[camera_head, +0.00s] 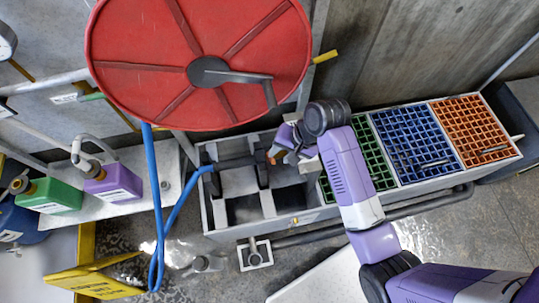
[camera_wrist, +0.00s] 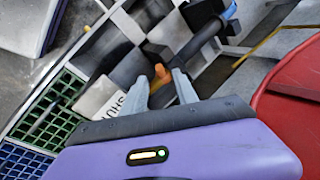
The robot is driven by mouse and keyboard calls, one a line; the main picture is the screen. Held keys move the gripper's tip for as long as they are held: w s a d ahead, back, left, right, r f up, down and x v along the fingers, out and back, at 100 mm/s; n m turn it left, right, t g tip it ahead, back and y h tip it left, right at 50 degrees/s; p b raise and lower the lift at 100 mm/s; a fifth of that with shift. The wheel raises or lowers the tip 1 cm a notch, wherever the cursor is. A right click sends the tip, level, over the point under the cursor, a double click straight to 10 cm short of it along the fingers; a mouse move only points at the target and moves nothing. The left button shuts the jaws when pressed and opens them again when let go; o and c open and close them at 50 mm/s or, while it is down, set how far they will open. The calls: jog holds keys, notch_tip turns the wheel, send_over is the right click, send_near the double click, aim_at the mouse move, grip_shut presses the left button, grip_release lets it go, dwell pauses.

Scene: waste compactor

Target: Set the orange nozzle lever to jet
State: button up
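The orange nozzle lever (camera_wrist: 161,74) stands up between the two grey fingers of my gripper (camera_wrist: 162,84) in the wrist view. The fingers are apart, with visible gaps around the lever. The black nozzle (camera_wrist: 205,38) extends to the upper right and meets the blue hose (camera_wrist: 230,11). In the head view my gripper (camera_head: 281,152) is over the divided trough, with the orange lever (camera_head: 273,155) showing at its tip. The nozzle (camera_head: 235,163) lies across the trough. The lever's base is partly hidden, and I cannot read any setting marks.
The red hose reel (camera_head: 160,80) hangs close above and left of my arm. The trough (camera_head: 218,216) has green (camera_head: 365,148), blue (camera_head: 408,140) and orange (camera_head: 462,128) grids on its right. A white lettered plate (camera_wrist: 103,98) lies beside the fingers. Yellow signage (camera_head: 90,283) stands on the floor.

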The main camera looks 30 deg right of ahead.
aim_at(274, 162)
jog(key=x, duration=0.7)
jog(key=shift+f, duration=0.2)
grip_shut()
jog(key=shift+s+d+f, duration=0.1)
jog(key=shift+s, duration=0.05)
dwell(1.1)
